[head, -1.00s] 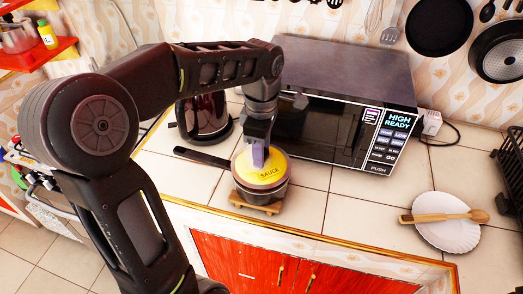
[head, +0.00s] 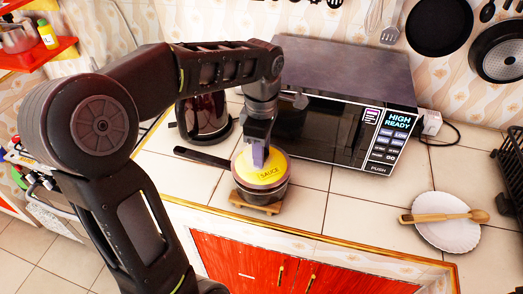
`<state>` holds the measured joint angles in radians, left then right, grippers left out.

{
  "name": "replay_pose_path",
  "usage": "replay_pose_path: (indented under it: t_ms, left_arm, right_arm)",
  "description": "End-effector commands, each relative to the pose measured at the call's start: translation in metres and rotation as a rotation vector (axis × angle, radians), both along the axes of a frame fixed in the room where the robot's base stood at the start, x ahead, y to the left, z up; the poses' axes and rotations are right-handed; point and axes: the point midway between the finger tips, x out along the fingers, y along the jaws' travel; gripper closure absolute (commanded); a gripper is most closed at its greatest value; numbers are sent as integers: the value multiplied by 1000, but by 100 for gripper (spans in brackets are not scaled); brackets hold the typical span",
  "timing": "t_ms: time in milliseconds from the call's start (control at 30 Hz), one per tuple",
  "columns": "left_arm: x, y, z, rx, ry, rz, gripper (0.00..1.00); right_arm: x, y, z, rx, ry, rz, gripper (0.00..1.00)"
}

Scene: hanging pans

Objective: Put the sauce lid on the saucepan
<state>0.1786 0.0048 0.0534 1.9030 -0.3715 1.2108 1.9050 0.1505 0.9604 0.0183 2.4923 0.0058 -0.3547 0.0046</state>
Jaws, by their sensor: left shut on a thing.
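The saucepan (head: 262,195) stands on a small wooden trivet (head: 254,208) on the tiled counter, its dark handle (head: 203,157) pointing left. The yellow lid marked SAUCE (head: 270,176) lies over the top of the saucepan, roughly level. I cannot tell whether its rim is fully seated all round. My left gripper (head: 259,160) points down from above and is shut on the lid's purple knob, which is partly hidden between the fingers. My right gripper is not in view.
A microwave (head: 345,75) stands right behind the saucepan, and a dark coffee pot (head: 203,118) is behind left. A white plate (head: 447,232) with a wooden spoon (head: 440,217) lies to the right. Counter between is clear. Pans (head: 440,25) hang on the wall.

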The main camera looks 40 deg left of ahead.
Motion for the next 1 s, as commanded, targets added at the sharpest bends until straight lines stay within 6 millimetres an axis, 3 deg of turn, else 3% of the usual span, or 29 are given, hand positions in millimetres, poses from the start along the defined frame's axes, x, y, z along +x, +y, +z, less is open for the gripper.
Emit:
replay_pose_path:
  t_ms: [1000]
  left_arm:
    - [0,0,-18,0,-1,0,100]
  right_arm:
    - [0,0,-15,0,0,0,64]
